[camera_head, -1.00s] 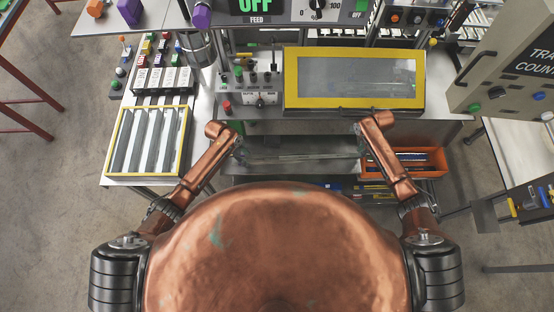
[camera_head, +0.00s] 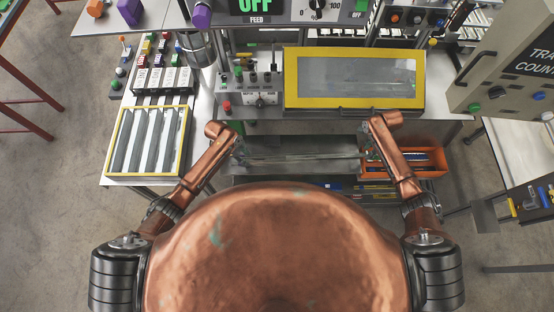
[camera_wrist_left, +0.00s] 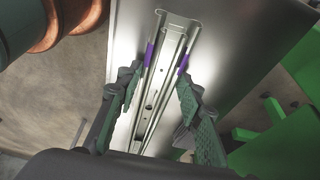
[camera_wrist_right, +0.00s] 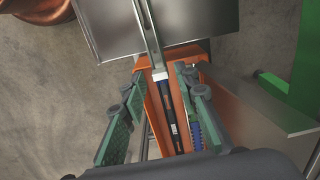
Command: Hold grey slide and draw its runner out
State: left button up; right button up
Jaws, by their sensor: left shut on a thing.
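The grey slide (camera_head: 300,157) is a long metal rail lying left to right between my grippers, above the shelf in the head view. In the left wrist view the slide (camera_wrist_left: 165,75) shows a channel with purple bands on both edges. My left gripper (camera_wrist_left: 158,95) is shut on the slide near its left end. In the right wrist view a narrow metal strip, the runner (camera_wrist_right: 149,30), comes down from the top and ends near the fingertips. My right gripper (camera_wrist_right: 160,72) is open, its fingers apart on either side of the runner's end, with gaps visible.
An orange bin (camera_head: 437,172) with dark and blue items lies below my right gripper. A yellow-framed clear cover (camera_head: 355,107) and a control box (camera_head: 252,98) stand behind the slide. A yellow-framed tray (camera_head: 113,140) is at the left.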

pick_arm(q)
jog(key=shift+d, duration=0.1)
pick_arm(e)
jog(key=shift+r, duration=2.95)
notch_tip(320, 180, up, 12)
pick_arm(q)
jog(key=o, duration=1.4)
jog(key=v, duration=1.2)
